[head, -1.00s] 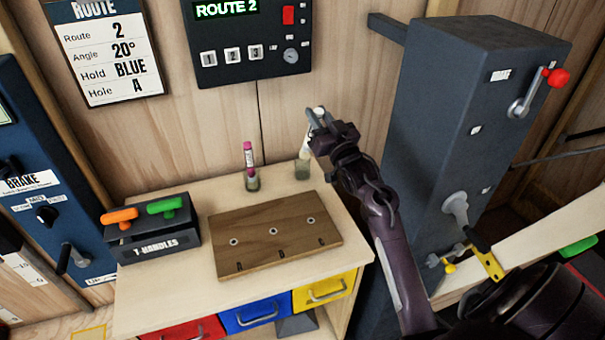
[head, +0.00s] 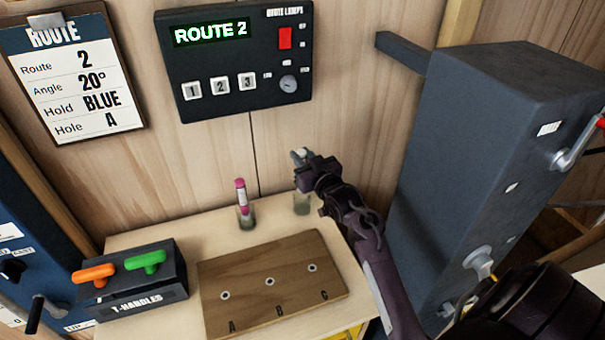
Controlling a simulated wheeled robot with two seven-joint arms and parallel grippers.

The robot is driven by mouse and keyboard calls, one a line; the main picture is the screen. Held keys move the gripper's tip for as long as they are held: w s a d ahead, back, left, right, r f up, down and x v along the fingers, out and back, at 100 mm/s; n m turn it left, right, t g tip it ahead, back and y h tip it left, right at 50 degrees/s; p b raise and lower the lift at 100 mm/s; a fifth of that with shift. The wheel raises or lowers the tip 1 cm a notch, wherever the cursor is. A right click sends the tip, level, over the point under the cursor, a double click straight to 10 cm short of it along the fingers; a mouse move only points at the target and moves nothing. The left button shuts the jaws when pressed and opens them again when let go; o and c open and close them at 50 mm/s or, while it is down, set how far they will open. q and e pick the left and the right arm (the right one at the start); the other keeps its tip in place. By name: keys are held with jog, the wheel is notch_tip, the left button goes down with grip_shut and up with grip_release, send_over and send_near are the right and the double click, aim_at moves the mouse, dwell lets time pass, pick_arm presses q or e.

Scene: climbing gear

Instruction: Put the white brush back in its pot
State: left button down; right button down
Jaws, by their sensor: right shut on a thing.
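The white brush (head: 299,154) is upright or nearly so in my right gripper (head: 303,160), which is shut on it. Only its pale top shows clearly; the gripper hides much of the rest. A small greenish glass pot (head: 302,204) stands on the worktop just below the gripper. I cannot tell whether the brush's lower end is inside this pot or above it. A second pot (head: 245,217) to the left holds a pink brush (head: 241,195). My left gripper is not in view.
A wooden board (head: 250,295) with several holes lies in front of the pots. A black T-handles box (head: 150,295) with orange and green handles stands at left. A tall dark cabinet (head: 480,150) rises close on the right. The lamp panel (head: 235,60) hangs behind.

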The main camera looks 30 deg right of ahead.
jog(key=shift+s+f, duration=0.1)
jog(key=shift+f, duration=0.2)
jog(key=f, duration=0.2)
jog(key=f+p, duration=0.1)
jog(key=shift+w+d+f, duration=0.1)
jog(key=shift+w+f, duration=0.15)
jog(key=shift+f, duration=0.45)
jog(key=shift+s, duration=0.1)
jog(key=c, duration=1.2)
grip_release()
jog(key=shift+c, duration=0.2)
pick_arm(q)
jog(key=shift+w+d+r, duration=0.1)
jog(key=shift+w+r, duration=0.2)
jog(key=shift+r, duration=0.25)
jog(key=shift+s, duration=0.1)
pick_arm(e)
jog(key=shift+s, duration=0.1)
